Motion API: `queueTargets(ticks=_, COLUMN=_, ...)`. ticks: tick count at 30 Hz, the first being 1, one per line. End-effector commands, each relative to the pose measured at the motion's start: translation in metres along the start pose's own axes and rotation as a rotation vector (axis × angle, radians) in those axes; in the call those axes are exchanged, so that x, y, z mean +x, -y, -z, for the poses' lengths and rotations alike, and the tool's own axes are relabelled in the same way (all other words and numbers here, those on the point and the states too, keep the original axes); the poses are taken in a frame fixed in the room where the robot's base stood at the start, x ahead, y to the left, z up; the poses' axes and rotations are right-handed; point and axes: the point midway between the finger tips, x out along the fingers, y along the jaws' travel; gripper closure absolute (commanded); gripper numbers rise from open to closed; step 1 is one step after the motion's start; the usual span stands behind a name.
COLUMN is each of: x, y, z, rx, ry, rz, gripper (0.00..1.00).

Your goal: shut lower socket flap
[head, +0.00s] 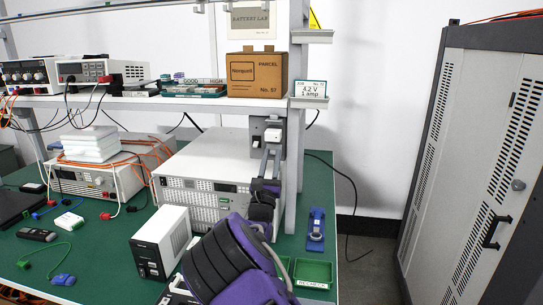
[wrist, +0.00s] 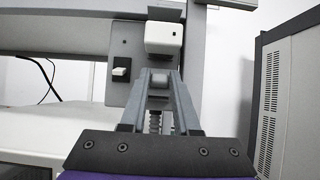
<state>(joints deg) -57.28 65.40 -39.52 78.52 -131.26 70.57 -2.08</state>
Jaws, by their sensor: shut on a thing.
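A grey socket panel (head: 257,131) is fixed to the upright at the right end of the bench shelf; it also fills the upper middle of the wrist view (wrist: 118,45). A white block (wrist: 163,38) stands out from the panel, with a small white switch (wrist: 121,69) to its left. My gripper (wrist: 158,76) points at the panel just below the white block, its fingertips close together. It also shows in the head view (head: 270,142). A small grey piece between the tips seems to be the lower socket flap; my fingers mostly hide it, so its angle cannot be told.
The grey upright (head: 297,130) stands close to the right of my gripper. A cardboard parcel (head: 257,74) sits on the shelf above. A large white instrument (head: 205,170) is at the left below. A green tray (head: 313,273) and a blue item (head: 316,230) lie at the right bench edge.

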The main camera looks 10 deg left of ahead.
Motion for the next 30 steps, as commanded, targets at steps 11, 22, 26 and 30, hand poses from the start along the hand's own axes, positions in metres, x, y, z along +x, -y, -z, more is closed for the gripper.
queueTargets(ticks=11, x=-0.0019, y=-0.0002, z=0.0067, rx=0.000, ry=0.095, rz=0.000, gripper=1.00)
queueTargets(ticks=22, x=-0.0017, y=0.0000, z=0.0067, rx=0.000, ry=0.098, rz=0.000, gripper=1.00)
queueTargets(ticks=26, x=-0.0017, y=0.0000, z=0.0065, rx=0.000, ry=0.098, rz=0.000, gripper=0.49)
queueTargets(ticks=30, x=-0.0016, y=-0.0001, z=0.0063, rx=0.000, ry=0.099, rz=0.000, gripper=0.40)
